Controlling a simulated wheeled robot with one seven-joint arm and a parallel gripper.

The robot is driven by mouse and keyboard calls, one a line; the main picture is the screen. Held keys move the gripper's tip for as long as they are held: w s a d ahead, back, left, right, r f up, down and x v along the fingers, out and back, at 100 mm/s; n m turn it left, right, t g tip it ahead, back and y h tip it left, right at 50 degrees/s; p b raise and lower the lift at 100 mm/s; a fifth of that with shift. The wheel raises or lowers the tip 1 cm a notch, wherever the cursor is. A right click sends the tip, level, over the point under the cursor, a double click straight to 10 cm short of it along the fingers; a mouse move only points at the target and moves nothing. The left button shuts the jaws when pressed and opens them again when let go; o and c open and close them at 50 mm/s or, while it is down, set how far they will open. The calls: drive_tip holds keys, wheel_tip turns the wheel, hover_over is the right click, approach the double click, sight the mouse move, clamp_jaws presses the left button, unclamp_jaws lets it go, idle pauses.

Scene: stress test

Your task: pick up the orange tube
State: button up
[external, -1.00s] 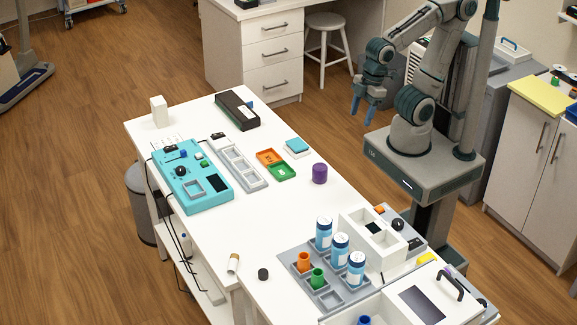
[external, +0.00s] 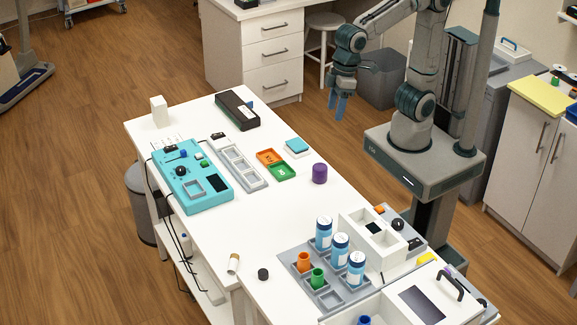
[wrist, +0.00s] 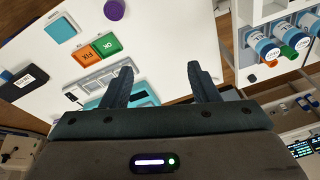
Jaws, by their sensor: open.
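The orange tube (external: 304,262) stands upright in a grey rack (external: 331,299) at the near end of the white table, beside a green tube (external: 317,278). My gripper (external: 341,107) hangs in the air past the table's right edge, fingers pointing down, well apart from the rack. In the wrist view its two dark fingers (wrist: 160,82) are spread with nothing between them.
Several blue-labelled bottles (external: 340,249) stand in the rack close to the orange tube. A white box (external: 373,240) stands behind them. A purple cylinder (external: 320,173) and orange and green trays (external: 283,172) sit mid-table. A teal device (external: 192,185) is at left. The table's middle is mostly clear.

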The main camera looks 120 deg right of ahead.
drive_tip(key=w+a+r+m+p, duration=0.1)
drive_tip(key=w+a+r+m, duration=0.1)
drive_tip(key=w, duration=0.3)
drive_tip(key=w+a+r+m, duration=0.1)
drive_tip(key=w+a, duration=0.2)
drive_tip(key=w, duration=0.2)
drive_tip(key=m+g+p, duration=0.2)
drive_tip(key=m+p, duration=0.3)
drive_tip(key=m, duration=0.6)
hover_over(304, 257)
drive_tip(key=w, duration=0.1)
wheel_tip(304, 257, down, 11)
drive_tip(key=f, duration=0.2)
drive_tip(key=f+b, duration=0.1)
drive_tip(key=f, duration=0.2)
drive_tip(key=f+b, duration=0.1)
drive_tip(key=f, duration=0.1)
drive_tip(key=shift+a+f, duration=0.4)
drive_tip(key=shift+s+a+f+p, duration=0.1)
drive_tip(key=shift+f+p, duration=0.3)
drive_tip(key=shift+f, duration=0.95)
drive_tip(key=shift+s+f+p, duration=0.1)
drive_tip(key=shift+f+p, duration=0.3)
drive_tip(key=shift+f, duration=0.9)
drive_tip(key=c, duration=1)
